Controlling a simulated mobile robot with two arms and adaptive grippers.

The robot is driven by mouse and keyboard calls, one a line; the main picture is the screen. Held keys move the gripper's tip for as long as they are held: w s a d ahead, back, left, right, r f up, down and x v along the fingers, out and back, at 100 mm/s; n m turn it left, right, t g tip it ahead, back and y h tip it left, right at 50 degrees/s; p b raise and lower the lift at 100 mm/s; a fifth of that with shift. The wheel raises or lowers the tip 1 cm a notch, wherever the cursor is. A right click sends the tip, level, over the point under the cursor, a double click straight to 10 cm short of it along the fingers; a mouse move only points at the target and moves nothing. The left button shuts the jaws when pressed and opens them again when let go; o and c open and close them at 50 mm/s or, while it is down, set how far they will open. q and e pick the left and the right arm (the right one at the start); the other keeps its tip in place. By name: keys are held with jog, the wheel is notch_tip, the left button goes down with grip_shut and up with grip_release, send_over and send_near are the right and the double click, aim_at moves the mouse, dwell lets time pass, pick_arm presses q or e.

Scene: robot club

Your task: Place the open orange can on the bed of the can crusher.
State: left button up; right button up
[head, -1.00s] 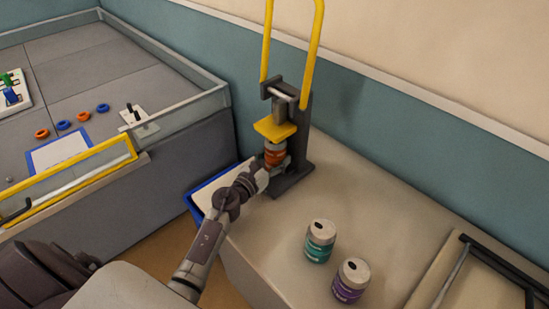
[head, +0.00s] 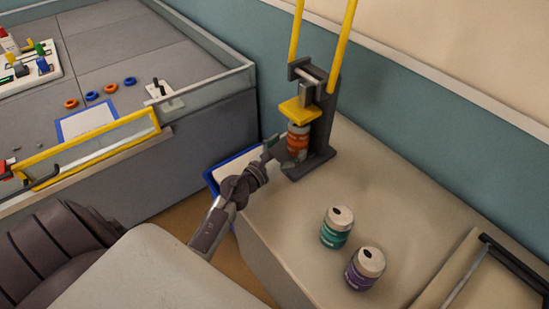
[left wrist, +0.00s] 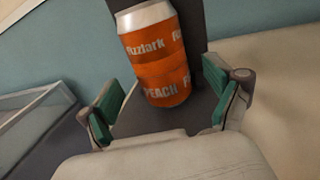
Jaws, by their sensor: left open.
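The orange can (head: 298,139) stands upright on the dark bed of the can crusher (head: 318,160), under the yellow press plate (head: 300,109). In the left wrist view the orange can (left wrist: 155,55) has a white upper rim and shows ahead of the fingers, apart from them. My left gripper (head: 277,149) is open just left of the can. Its green-padded fingers (left wrist: 165,112) are spread wide with nothing between them. My right gripper is not in view.
A teal can (head: 336,230) and a purple can (head: 364,270) stand on the counter in front of the crusher. Yellow handles (head: 343,45) rise above it. A walled grey table (head: 205,105) is at left. A dark frame (head: 508,262) lies at right.

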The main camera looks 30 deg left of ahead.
pick_arm(q)
jog(key=s, duration=0.4)
jog(key=s+b, duration=0.1)
jog(key=s, duration=0.1)
jog(key=shift+s+a+f, duration=0.1)
jog(key=shift+s+a, duration=0.4)
jog(key=shift+s, duration=0.55)
